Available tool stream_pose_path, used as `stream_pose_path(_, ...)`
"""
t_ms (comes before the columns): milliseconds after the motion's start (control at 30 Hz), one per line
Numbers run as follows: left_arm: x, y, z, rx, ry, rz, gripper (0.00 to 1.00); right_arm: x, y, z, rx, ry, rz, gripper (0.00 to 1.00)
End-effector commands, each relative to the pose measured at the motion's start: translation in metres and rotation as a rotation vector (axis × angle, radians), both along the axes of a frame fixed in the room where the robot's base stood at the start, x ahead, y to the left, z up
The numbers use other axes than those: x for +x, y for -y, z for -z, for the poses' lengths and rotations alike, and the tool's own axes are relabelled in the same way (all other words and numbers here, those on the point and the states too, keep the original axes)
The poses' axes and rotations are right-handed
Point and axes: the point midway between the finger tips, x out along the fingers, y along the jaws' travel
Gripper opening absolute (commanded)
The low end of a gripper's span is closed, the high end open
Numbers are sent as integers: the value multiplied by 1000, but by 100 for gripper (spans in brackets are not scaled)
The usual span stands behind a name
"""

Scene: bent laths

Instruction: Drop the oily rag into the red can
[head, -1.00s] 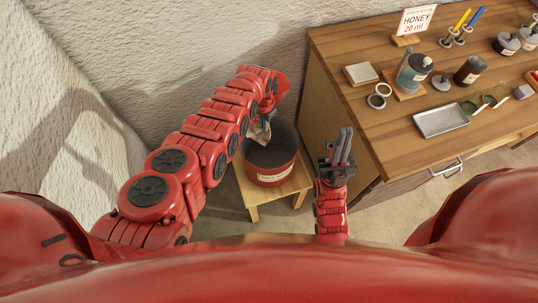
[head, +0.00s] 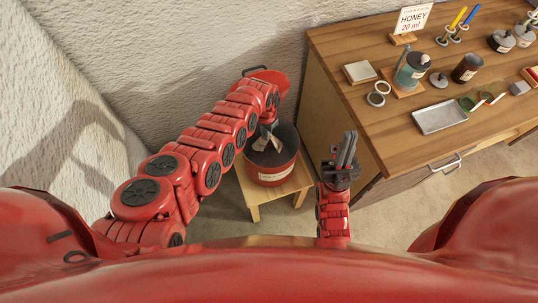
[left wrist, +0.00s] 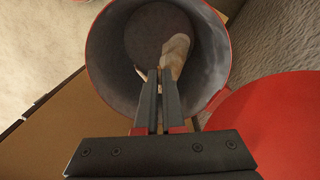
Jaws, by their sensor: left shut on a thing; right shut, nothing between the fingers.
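The red can (head: 276,178) with a pale label and a dark grey inside stands on a small wooden stool, its top open. My left gripper (head: 267,128) is shut on the crumpled beige-grey rag (head: 262,140) over the can's mouth. In the left wrist view, my left gripper (left wrist: 159,88) points into the can (left wrist: 102,70), and the rag (left wrist: 177,52) hangs from the fingertips inside the rim's outline. How deep it hangs is hard to tell. My right gripper (head: 346,150) is shut and empty, right of the can.
A red lid-like disc (head: 272,78) with a dark handle shows behind my left arm. The wooden stool (head: 257,193) is beside the wooden bench (head: 430,90), which holds a metal tray (head: 440,118), jars, and a honey sign (head: 412,19). The textured wall is close behind the can.

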Motion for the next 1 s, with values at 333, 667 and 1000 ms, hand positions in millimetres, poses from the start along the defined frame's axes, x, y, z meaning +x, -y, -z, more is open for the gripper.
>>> stream_pose_path(333, 0, 1, 48, -1, -1, 1, 0, 0, 0, 47, 0, 0, 0, 0)
stream_pose_path(667, 0, 1, 51, -1, -1, 1, 0, 0, 0, 50, 0, 0, 0, 0)
stream_pose_path(1000, 0, 0, 51, 0, -1, 1, 40, 0, 0, 50, 0, 0, 0, 0)
